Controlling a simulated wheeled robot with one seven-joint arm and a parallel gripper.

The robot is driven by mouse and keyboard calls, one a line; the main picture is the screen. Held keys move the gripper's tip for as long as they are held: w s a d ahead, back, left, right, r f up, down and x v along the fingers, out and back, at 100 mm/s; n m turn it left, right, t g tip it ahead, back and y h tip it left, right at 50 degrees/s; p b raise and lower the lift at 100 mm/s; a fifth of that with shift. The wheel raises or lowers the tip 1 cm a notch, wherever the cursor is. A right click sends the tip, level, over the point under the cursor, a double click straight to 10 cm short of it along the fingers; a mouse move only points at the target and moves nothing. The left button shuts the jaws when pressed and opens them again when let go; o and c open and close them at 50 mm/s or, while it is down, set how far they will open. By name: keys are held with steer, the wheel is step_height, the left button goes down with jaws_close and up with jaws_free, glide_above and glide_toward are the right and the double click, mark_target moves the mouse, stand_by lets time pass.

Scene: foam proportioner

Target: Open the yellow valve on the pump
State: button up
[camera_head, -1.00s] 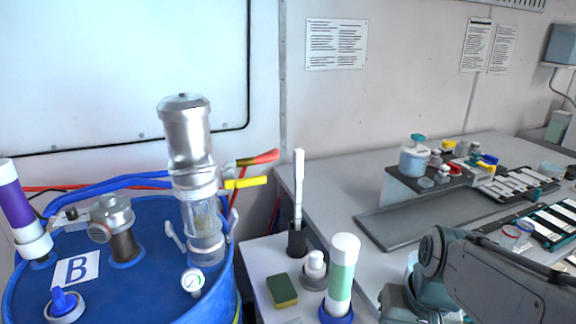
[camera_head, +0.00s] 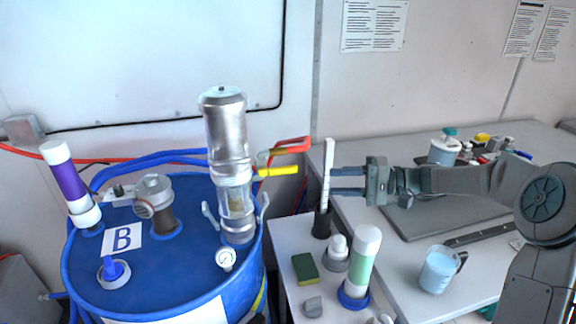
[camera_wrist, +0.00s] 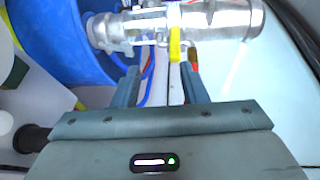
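The yellow valve handle (camera_head: 277,171) sticks out to the right from the silver pump (camera_head: 226,135) on the blue drum. In the wrist view the yellow handle (camera_wrist: 175,45) shows ahead of the gap between my fingers, nearer the right finger, with the pump (camera_wrist: 150,28) lying across the top. My gripper (camera_head: 333,181) is open and empty, fingers pointing left toward the handle, with a visible gap to it. My open fingers also show in the wrist view (camera_wrist: 160,75).
A red-handled valve (camera_head: 292,146) is just behind the yellow one. A white stick in a black holder (camera_head: 322,222) stands close to my fingertips. A green-and-white bottle (camera_head: 361,265), a sponge (camera_head: 305,268) and a blue jug (camera_head: 440,272) stand nearby. The blue drum (camera_head: 170,275) is at left.

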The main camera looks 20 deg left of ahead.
mark_target(294, 171)
steer(key=shift+y, duration=0.6)
steer(key=a+p, duration=0.1)
steer(key=a, duration=0.3)
steer(key=a+p, duration=0.2)
steer(key=a, duration=0.3)
steer(key=a+r+p, duration=0.1)
steer(key=a, duration=0.3)
steer(key=shift+s+a, duration=0.2)
jaws_close()
